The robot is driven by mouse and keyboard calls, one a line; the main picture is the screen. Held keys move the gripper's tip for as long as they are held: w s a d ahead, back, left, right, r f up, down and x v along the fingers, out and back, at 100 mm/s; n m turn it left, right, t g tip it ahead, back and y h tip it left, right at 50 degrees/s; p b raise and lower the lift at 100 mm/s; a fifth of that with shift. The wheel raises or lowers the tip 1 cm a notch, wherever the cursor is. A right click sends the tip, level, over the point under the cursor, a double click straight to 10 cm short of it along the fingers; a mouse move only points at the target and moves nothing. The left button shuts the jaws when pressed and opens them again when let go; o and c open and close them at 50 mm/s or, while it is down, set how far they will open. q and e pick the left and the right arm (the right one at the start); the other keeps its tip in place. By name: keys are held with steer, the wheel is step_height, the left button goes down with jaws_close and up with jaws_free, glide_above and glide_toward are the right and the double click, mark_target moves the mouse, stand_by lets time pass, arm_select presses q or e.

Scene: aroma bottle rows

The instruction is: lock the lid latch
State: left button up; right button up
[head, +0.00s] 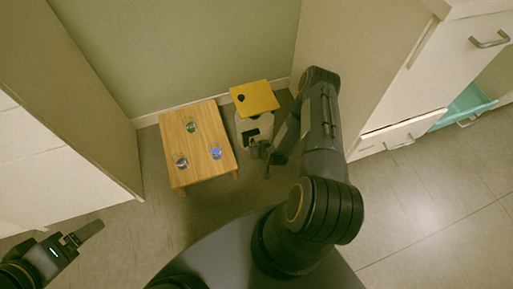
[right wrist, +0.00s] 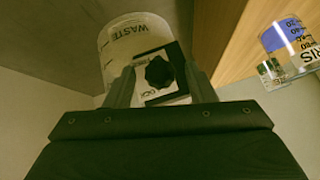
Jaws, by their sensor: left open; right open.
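A white bin (head: 247,126) with a yellow lid (head: 256,97) stands by the back wall. The lid looks closed and has a small black knob on top. In the right wrist view the bin (right wrist: 118,45) is marked WASTE, and a black lobed knob (right wrist: 159,71) sits on its black-and-white front plate (right wrist: 170,92). I take this knob for the latch. My right gripper (head: 260,151) is open at the bin's front, with one finger on each side of the knob. I cannot tell whether they touch it. My left gripper (head: 76,238) is open and empty at the lower left.
A low wooden table (head: 205,128) left of the bin carries several glass vessels, two with blue contents; one vessel (right wrist: 290,45) shows at the right wrist view's edge. A cabinet (head: 360,60) stands close on the right. The floor in front of the table is clear.

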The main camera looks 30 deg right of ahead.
steer(key=p+v, duration=0.1)
steer(key=v, duration=0.4)
steer(key=shift+s+r, duration=0.2)
steer(key=shift+r, duration=0.05)
